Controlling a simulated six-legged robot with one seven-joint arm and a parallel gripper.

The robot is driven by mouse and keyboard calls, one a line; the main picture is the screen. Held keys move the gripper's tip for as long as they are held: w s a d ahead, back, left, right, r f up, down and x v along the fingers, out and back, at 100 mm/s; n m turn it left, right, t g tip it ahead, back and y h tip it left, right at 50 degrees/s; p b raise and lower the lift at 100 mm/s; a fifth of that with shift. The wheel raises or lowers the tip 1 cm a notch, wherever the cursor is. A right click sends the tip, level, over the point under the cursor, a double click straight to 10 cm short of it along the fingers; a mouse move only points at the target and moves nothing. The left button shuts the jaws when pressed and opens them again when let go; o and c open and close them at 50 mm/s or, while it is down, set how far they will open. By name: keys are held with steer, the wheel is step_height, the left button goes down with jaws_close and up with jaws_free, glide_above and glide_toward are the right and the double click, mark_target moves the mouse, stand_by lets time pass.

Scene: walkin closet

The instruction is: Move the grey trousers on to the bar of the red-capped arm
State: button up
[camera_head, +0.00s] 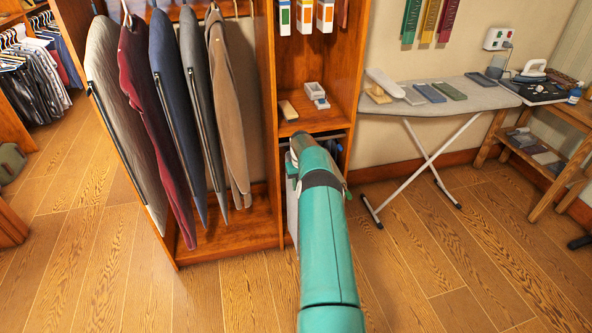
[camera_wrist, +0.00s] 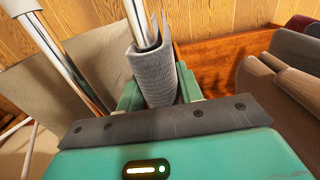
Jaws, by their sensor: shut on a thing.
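The grey trousers (camera_wrist: 157,78) show in the wrist view as ribbed grey cloth wrapped around a chrome bar (camera_wrist: 138,22). My gripper (camera_wrist: 159,92) is shut on this cloth, with one green finger on each side. The bar runs up out of the cloth toward the top edge. I cannot tell whether the cloth bears on the bar or is only around it. In the head view my teal arm reaches down to the lower middle bay and hides the gripper. A pale strip of cloth (camera_head: 292,207) hangs beside the arm there. No red cap shows in either view.
A second chrome bar (camera_wrist: 62,55) with beige cloth (camera_wrist: 93,68) lies left of the gripper in the wrist view. Several garments (camera_head: 170,95) hang left of the arm. An ironing board (camera_head: 445,98) stands right. The floor (camera_head: 440,260) in front is clear.

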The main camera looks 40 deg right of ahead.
steer(key=o, duration=1.3)
steer(key=shift+c, duration=0.2)
steer(key=shift+o, duration=0.2)
step_height(320, 180, up, 14)
